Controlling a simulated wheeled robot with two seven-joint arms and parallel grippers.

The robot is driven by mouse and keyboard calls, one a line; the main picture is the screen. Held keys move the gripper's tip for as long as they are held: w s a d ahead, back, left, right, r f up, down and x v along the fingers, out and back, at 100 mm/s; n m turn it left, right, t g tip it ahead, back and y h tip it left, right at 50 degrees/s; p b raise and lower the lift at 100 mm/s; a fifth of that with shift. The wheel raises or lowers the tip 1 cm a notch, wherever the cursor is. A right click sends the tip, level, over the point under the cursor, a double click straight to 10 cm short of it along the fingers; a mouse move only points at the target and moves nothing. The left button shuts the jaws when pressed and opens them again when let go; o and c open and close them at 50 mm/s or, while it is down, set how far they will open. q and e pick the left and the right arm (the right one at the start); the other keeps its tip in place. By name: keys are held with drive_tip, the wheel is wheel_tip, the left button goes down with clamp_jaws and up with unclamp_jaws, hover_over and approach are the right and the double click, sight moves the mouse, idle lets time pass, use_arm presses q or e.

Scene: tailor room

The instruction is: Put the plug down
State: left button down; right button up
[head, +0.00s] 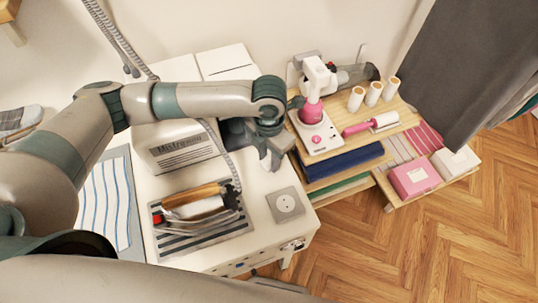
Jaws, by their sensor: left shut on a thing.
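My left arm reaches in from the left across the white table. My left gripper (269,160) is above the table's right part, near its back right edge, with its fingers pointing down. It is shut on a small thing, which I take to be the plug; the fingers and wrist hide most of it. An iron (197,203) rests on a striped grey mat (205,238). A grey cord (222,150) rises from beside the iron. My right gripper is not in view.
A white box with printed text (183,150) stands behind the iron, partly behind my arm. A wooden shelf (345,148) to the right holds a pink and white device (315,125), a lint roller (372,124) and thread spools. A striped cloth (108,205) lies left.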

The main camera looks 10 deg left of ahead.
use_arm(q)
drive_tip(key=shift+f, duration=0.15)
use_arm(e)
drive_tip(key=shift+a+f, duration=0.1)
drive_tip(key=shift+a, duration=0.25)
use_arm(q)
drive_tip(key=shift+f, duration=0.45)
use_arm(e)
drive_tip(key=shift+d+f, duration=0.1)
use_arm(q)
drive_tip(key=c, duration=1.4)
unclamp_jaws()
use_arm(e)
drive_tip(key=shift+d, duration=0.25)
use_arm(q)
drive_tip(key=shift+r, duration=0.1)
